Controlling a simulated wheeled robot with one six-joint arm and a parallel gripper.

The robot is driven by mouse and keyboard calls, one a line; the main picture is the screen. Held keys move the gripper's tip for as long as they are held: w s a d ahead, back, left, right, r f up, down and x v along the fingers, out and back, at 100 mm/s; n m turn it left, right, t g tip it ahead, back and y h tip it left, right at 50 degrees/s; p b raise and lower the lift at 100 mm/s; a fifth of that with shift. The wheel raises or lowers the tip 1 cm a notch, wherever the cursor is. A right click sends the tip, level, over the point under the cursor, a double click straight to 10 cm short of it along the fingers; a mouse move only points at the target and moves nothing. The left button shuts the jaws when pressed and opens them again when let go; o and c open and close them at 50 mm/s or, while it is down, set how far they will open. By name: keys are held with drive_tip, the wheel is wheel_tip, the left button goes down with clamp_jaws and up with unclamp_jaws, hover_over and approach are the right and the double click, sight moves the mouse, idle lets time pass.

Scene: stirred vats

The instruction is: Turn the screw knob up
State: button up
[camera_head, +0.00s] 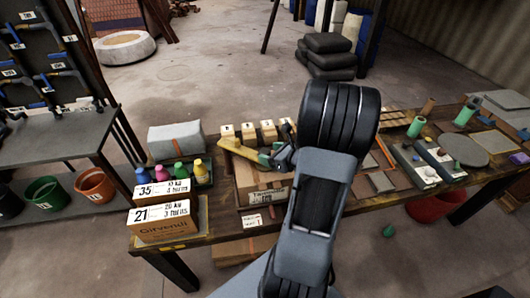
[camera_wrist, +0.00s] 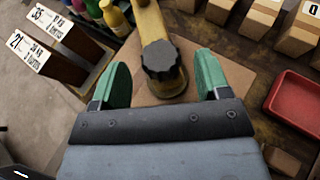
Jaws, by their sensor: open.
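The screw knob (camera_wrist: 160,62) is black with a lobed rim. It sits on the end of a yellow arm (camera_wrist: 152,22) that runs away from me in the wrist view. My gripper (camera_wrist: 160,80) is open, with one green finger on each side of the knob and a gap on both sides. I cannot tell whether the fingers are level with the knob or above it. In the head view the yellow arm (camera_head: 238,149) reaches over the table, and my gripper (camera_head: 272,158) is at its right end. The knob is not clear there.
Two labelled boxes (camera_head: 162,226) and several coloured bottles (camera_head: 181,172) stand left of the yellow arm. Several small wooden blocks (camera_head: 248,131) line the back. A red tray (camera_wrist: 296,106) lies to the right in the wrist view. Slabs and cylinders fill the table's right side.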

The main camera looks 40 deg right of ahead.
sight(267, 152)
drive_tip(key=shift+x, duration=1.55)
drive_tip(key=c, duration=0.9)
